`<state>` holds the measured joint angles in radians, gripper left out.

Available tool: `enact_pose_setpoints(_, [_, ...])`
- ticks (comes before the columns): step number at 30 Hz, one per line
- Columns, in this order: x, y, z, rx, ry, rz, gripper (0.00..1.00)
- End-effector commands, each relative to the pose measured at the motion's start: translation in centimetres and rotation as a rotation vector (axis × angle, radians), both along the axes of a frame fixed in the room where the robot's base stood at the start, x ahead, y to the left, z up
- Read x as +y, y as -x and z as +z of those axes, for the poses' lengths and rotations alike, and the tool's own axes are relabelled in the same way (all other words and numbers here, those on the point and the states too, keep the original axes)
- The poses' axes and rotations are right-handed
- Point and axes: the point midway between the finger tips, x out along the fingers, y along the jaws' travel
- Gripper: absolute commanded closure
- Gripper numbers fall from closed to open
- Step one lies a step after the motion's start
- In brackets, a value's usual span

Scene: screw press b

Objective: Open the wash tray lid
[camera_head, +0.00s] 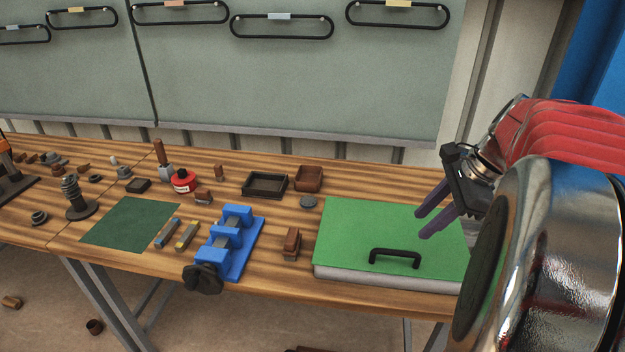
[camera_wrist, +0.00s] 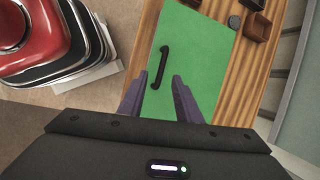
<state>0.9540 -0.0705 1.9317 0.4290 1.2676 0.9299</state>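The wash tray has a flat green lid (camera_head: 350,228) with a black bar handle (camera_head: 395,257) near its front edge. The lid lies closed on the pale tray body (camera_head: 345,277) at the right end of the bench. My gripper (camera_head: 427,224) hangs above the right part of the lid, with its two purple fingers apart and nothing between them. In the wrist view, the green lid (camera_wrist: 190,60) lies beyond the fingertips (camera_wrist: 154,82). The handle (camera_wrist: 158,67) shows ahead of the left finger, apart from it. The lid's right part is hidden behind my arm in the head view.
A blue vise (camera_head: 232,245) and a small brown wooden block (camera_head: 291,243) stand left of the tray. Behind are a dark open tray (camera_head: 265,184), a brown box (camera_head: 309,178) and a grey puck (camera_head: 308,201). A green mat (camera_head: 130,223) lies farther left. The lid top is clear.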

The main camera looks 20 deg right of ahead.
Motion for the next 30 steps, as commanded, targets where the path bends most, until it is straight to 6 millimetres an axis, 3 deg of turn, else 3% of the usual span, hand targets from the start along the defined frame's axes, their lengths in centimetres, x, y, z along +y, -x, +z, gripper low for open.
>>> enact_pose_setpoints(2, [-1.5,0.4,-0.1,0.003,-0.032,-0.065,0.69])
enact_pose_setpoints(6, [-2.4,0.7,-0.1,0.003,-0.060,-0.113,0.69])
enact_pose_setpoints(19, [-2.3,0.5,-0.4,0.004,-0.060,-0.112,0.69])
enact_pose_setpoints(30, [-1.3,-1.1,-4.5,0.007,-0.062,-0.109,0.69])
